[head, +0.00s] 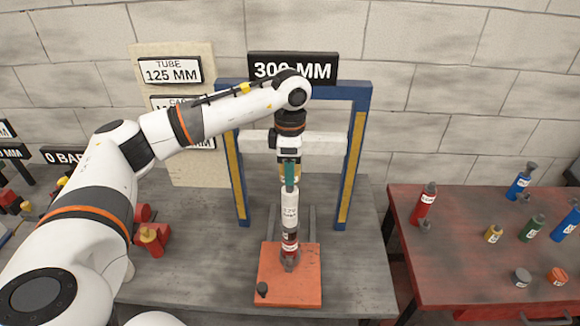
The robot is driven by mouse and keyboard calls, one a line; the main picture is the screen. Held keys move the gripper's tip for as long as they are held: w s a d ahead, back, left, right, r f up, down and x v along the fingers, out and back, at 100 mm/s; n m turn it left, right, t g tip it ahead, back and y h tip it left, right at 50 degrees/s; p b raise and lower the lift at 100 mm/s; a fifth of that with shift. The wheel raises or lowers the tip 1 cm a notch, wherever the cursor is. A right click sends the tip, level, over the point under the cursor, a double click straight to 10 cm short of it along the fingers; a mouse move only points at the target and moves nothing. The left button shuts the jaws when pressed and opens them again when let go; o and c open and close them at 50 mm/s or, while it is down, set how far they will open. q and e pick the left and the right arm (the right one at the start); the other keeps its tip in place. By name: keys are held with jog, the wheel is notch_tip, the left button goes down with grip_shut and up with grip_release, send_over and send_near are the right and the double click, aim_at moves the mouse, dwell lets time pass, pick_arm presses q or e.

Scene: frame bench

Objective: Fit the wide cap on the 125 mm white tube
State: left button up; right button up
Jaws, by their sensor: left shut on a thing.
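The white tube (289,208), with small dark print, stands nearly upright below my left gripper (290,183). The gripper points straight down and is shut on the tube's upper end, where a narrow green part shows. Directly below the tube is a dark and red section with a white label (290,243), lined up with it. Its foot is at a grey holder (289,263) on an orange plate (301,291). I cannot tell whether these parts are joined or only touching. I cannot pick out the wide cap for certain. My right gripper is not in view.
A blue and yellow frame (358,150) under a "300 MM" sign (292,67) stands around the work spot. A "TUBE 125 MM" sign (171,71) hangs behind. The red side table (455,262) holds several coloured cylinders, a grey disc (522,277) and an orange piece (557,275).

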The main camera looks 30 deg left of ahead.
pick_arm(q)
jog(key=shift+f+b, duration=1.6)
jog(key=shift+f, duration=0.4)
jog(key=o, duration=1.1)
jog(key=shift+r, duration=0.1)
jog(key=shift+o, duration=0.2)
jog(key=shift+r, duration=0.5)
notch_tip(320, 180, up, 10)
jog(key=shift+f+b, duration=0.15)
jog(key=shift+b, duration=0.9)
jog(key=shift+r, duration=0.65)
